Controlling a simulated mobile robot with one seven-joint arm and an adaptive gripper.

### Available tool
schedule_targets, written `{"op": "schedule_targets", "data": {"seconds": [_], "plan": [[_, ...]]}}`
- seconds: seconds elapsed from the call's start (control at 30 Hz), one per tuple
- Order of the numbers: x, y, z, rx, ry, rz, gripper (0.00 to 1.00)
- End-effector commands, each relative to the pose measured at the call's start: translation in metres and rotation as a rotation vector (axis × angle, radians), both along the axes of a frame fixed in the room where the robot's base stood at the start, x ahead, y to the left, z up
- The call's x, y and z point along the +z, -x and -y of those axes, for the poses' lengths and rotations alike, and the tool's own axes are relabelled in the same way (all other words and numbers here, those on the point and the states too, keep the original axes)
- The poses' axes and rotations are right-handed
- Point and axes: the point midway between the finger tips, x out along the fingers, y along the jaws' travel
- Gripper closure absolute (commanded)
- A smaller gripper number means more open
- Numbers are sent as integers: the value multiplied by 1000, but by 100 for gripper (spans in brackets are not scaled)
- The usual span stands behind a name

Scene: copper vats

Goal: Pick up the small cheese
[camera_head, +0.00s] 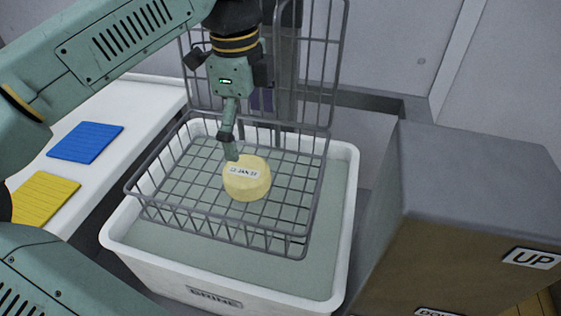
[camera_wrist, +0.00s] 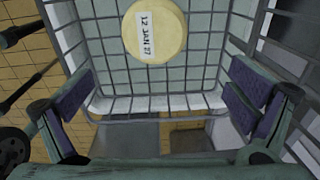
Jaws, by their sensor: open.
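The small cheese (camera_head: 247,185) is a pale yellow round with a white date label on its face. It rests in a grey wire basket (camera_head: 222,238) over the white brine tub (camera_head: 346,225). My gripper (camera_head: 231,155) is above the basket, its lower tip near the cheese's upper left edge in the head view. Whether it touches cannot be told there. In the wrist view the cheese (camera_wrist: 155,29) is at the top, beyond the open fingers (camera_wrist: 160,105) with their purple pads. Nothing is between the fingers.
The basket's tall wire back (camera_head: 322,65) rises behind my gripper. A large brown box (camera_head: 470,235) marked UP stands at the right. A blue mat (camera_head: 86,142) and a yellow mat (camera_head: 45,197) lie on a white surface (camera_head: 125,112) at the left.

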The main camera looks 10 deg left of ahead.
Motion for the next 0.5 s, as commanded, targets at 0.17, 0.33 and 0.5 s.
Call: {"op": "schedule_targets", "data": {"seconds": [0.17,0.33,0.5], "plan": [[-17,6,-14,61,-39,-38,0],[-44,6,-13,56,-36,-36,0],[-58,5,-13,55,-36,-33,0]]}}
